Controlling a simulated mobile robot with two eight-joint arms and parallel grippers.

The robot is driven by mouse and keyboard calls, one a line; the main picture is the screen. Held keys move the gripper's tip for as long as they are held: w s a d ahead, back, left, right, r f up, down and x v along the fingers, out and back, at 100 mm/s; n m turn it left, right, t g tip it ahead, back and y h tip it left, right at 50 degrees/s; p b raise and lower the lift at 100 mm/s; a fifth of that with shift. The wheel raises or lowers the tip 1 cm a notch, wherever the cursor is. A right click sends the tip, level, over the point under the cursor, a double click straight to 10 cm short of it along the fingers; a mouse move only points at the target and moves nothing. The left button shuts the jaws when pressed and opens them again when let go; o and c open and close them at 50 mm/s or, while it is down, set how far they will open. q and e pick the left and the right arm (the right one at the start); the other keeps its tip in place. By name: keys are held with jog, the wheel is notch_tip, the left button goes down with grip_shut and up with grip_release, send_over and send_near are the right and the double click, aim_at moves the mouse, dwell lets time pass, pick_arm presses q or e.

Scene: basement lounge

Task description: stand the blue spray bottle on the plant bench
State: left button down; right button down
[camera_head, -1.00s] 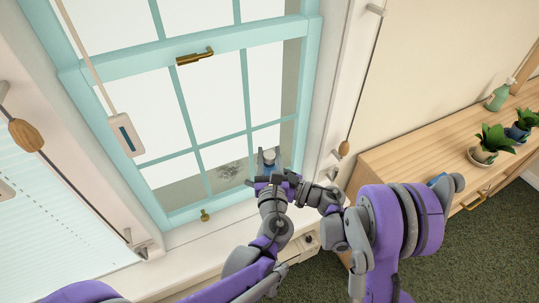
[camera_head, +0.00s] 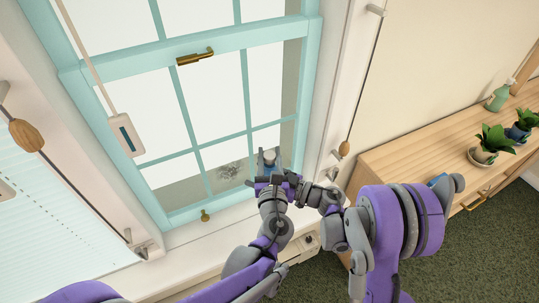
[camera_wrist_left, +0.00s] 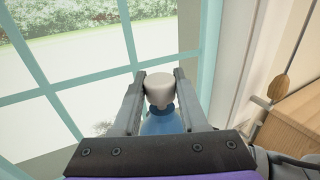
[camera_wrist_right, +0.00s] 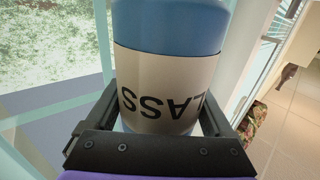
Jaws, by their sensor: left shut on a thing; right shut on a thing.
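The blue spray bottle (camera_head: 269,156) is in front of the lower right part of the window, mostly hidden by my grippers in the head view. My left gripper (camera_head: 268,166) is shut on its upper part; the left wrist view shows its pale cap (camera_wrist_left: 160,88) between the fingers and blue below. My right gripper (camera_head: 300,187) is also shut on it; the right wrist view shows its blue body (camera_wrist_right: 170,28) and white label, lettering upside down, between the fingers. The wooden plant bench (camera_head: 400,160) stands at the right, apart from the bottle.
Potted plants (camera_head: 487,148) (camera_head: 520,127) and a green bottle (camera_head: 497,97) stand toward the bench's right end. The bench's left part is bare. The teal window frame (camera_head: 190,209) and white sill (camera_head: 205,238) are close to my arms.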

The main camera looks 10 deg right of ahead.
grip_release()
